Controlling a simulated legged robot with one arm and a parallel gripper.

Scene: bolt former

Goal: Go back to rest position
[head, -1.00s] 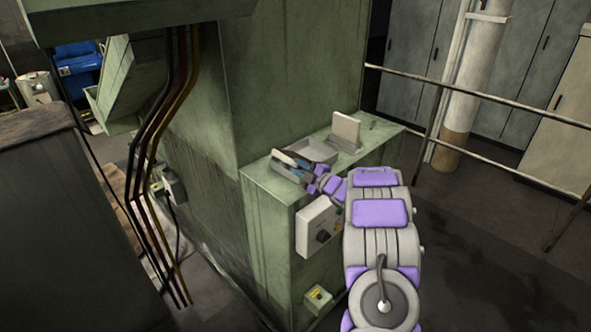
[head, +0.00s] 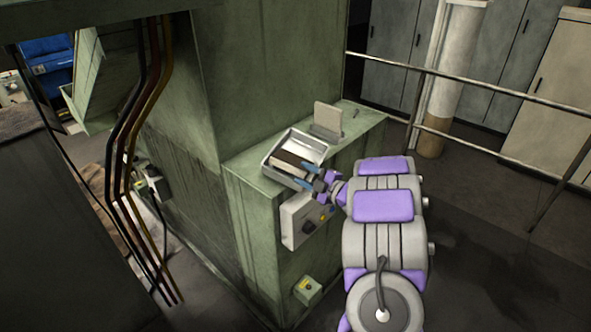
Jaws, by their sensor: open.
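My gripper (head: 305,174) is open, with its blue fingertips at the near right edge of a grey metal tray (head: 316,147). A brown block-like piece (head: 293,161) lies in the near part of the tray, partly tilted, beside the fingertips. I cannot tell whether the fingers touch it. The tray sits on the green machine ledge (head: 368,140). My arm, grey with purple pads, reaches in from the lower right.
A beige upright plate (head: 327,117) stands on the ledge behind the tray. A control box (head: 298,222) and a small yellow-marked box (head: 307,290) are on the machine's front. Cables (head: 137,130) hang at left. A railing (head: 470,92) runs at right, with open floor before it.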

